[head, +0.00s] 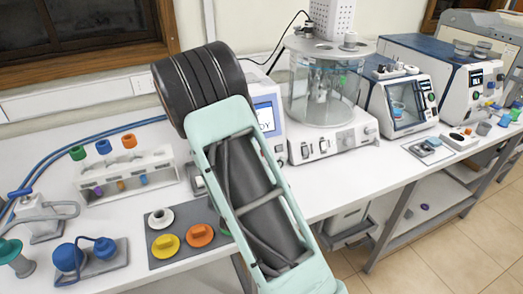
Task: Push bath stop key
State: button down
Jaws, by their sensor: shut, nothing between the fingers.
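The bath, a clear glass cylinder (318,90) on a white base (335,139), stands at the back of the bench, right of centre. Its front panel carries several small keys and knobs. The labels are too small to read, so I cannot tell which is the stop key. My arm, with its pale green link and thick black joint, crosses the picture left of the bath. My gripper is not visible in this view.
Left are a tube rack (125,177), a grey plate (187,237) with coloured caps, and blue fittings (92,256). Right are two boxy instruments (400,92) (452,80) and small dishes. Some bare white bench (335,177) lies before the bath.

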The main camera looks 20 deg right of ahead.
dwell(0.3)
jog(key=shift+w+a+f+b, duration=0.1)
jog(key=shift+w+f+b, duration=0.4)
jog(key=shift+w, duration=0.85)
jog(key=shift+w+f+b, duration=0.35)
jog(key=shift+w+f, duration=0.25)
jog(key=shift+w, duration=0.8)
jog(key=shift+w+a+f+b, duration=0.1)
jog(key=shift+w+f+b, duration=0.4)
jog(key=shift+w, duration=0.85)
jog(key=shift+w+f, duration=0.1)
jog(key=shift+w, duration=0.05)
jog(key=shift+w+f, duration=0.15)
jog(key=shift+w, duration=0.1)
jog(key=shift+w+f, duration=0.1)
jog(key=shift+w, duration=0.3)
jog(key=shift+s, duration=0.1)
jog(key=shift+s+r, duration=0.3)
jog(key=shift+s, duration=0.4)
